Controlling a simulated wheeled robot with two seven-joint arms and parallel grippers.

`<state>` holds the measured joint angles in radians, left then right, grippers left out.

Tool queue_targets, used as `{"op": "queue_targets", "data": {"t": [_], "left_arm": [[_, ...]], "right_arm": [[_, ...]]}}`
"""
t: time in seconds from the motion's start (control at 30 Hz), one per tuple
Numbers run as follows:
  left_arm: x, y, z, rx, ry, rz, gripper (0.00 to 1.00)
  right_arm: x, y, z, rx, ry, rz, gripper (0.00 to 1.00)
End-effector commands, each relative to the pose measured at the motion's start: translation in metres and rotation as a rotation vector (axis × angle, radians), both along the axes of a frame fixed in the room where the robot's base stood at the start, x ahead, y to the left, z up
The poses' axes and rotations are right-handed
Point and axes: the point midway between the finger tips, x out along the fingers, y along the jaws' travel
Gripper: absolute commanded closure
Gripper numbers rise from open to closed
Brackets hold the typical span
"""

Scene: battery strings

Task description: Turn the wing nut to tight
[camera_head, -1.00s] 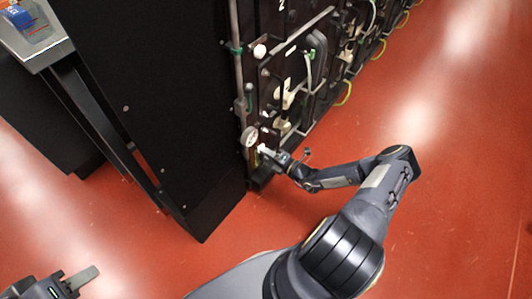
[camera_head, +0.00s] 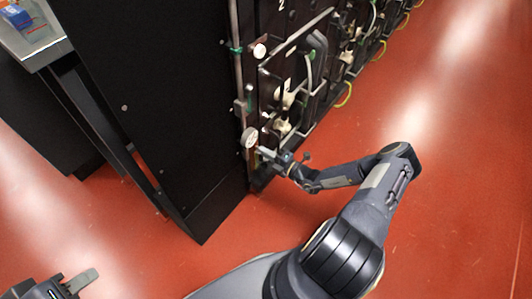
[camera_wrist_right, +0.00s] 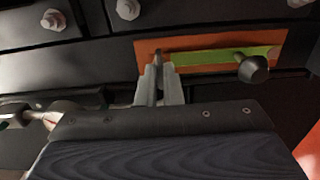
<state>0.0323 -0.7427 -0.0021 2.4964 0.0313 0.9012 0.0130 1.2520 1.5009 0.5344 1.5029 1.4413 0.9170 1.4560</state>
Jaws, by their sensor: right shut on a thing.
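In the right wrist view the two grey fingers of my right gripper (camera_wrist_right: 161,85) are shut on a small metal piece, the wing nut (camera_wrist_right: 158,60). Most of the wing nut is hidden between the fingers. Behind it is a strip with an orange part (camera_wrist_right: 146,50) on the left and a green part (camera_wrist_right: 215,56) on the right. In the head view my right gripper (camera_head: 264,153) is at the low front of the dark rack, and the wing nut cannot be made out. My left gripper (camera_head: 75,284) is at the bottom left, partly cut off, away from the rack.
A dark round knob (camera_wrist_right: 254,68) sticks out at the green part. Several hex nuts, one at upper left (camera_wrist_right: 53,19), sit above. A round gauge (camera_head: 250,137) is close above my right gripper. The black cabinet side (camera_head: 150,90) stands left; red floor (camera_head: 450,200) is clear at right.

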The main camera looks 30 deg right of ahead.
Motion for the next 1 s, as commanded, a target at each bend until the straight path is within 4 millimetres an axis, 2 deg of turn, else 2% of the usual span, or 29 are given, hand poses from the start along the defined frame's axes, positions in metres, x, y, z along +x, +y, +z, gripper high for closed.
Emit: {"op": "queue_targets", "data": {"t": [0.03,0.1,0.2,0.23,0.57,1.0], "left_arm": [[0.000,0.000,0.000,0.000,0.000,0.000,0.64],[0.000,0.000,0.000,0.000,0.000,0.000,0.64],[0.000,0.000,0.000,0.000,0.000,0.000,0.64],[0.000,0.000,0.000,0.000,0.000,0.000,0.64],[0.000,0.000,0.002,0.000,0.000,0.000,0.64],[0.000,0.000,0.016,0.000,0.000,0.000,0.64]], "right_arm": [[0.000,0.000,-0.001,0.001,0.003,-0.001,1.00],[0.000,0.000,-0.001,0.001,0.003,-0.001,0.86],[0.000,0.000,-0.001,0.001,0.002,-0.001,0.73],[0.000,0.000,-0.001,0.001,0.001,-0.001,0.72],[-0.005,-0.003,0.000,0.000,0.001,-0.002,0.72],[-0.065,-0.028,0.000,0.000,0.002,-0.002,0.72]]}}
